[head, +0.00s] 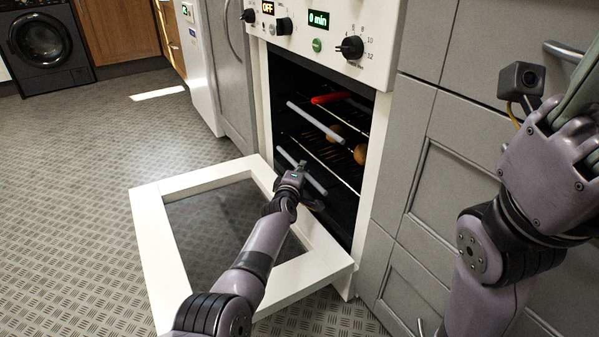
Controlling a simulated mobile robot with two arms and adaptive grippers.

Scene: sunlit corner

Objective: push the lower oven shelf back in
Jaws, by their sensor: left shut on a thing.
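The oven (385,110) stands open, its white-framed door (158,235) folded down flat. The lower oven shelf shows by its pale front bar (285,155) low in the dark cavity. My left gripper (302,172) is at this bar, over the inner part of the door, and is shut on it. The gripper hides part of the bar, and its fingers are small and dark. How far the shelf sticks out is hard to tell. My right arm stands at the right edge, away from the oven; its fingertips do not show clearly.
An upper shelf with a pale front bar (315,122) sits above. A red item (331,98) and round brown items (360,154) show inside the oven. Grey drawers (455,190) flank the oven on the right. The patterned floor (75,180) at left is clear.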

